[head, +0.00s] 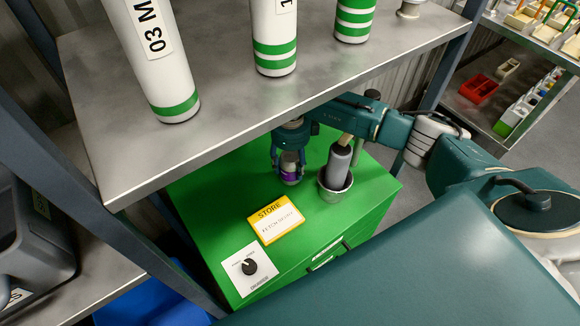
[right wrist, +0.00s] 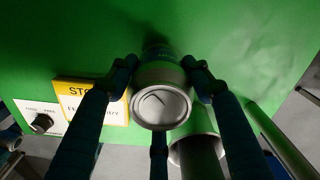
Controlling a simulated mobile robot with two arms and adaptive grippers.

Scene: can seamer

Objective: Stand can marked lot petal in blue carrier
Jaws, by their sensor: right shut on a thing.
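My right gripper (head: 289,160) is shut on a can (head: 290,172), low over the green cabinet top. In the head view the can shows a purple patch between the fingers. In the right wrist view the fingers (right wrist: 160,66) grip both sides of the can (right wrist: 160,106), and its round metal end faces the camera. Its lot mark is not readable, and I cannot tell whether it touches the cabinet top. A blue object (head: 150,303) is partly visible low at the left; I cannot tell if it is the blue carrier. My left gripper is not in view.
The green cabinet (head: 215,205) bears a metal cup (head: 334,189) with a dark cylinder, right beside the can, a yellow STORE sign (head: 275,219) and a knob panel (head: 249,267). A grey shelf (head: 225,90) with white-green cylinders overhangs it. A dark bin (head: 35,240) stands left.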

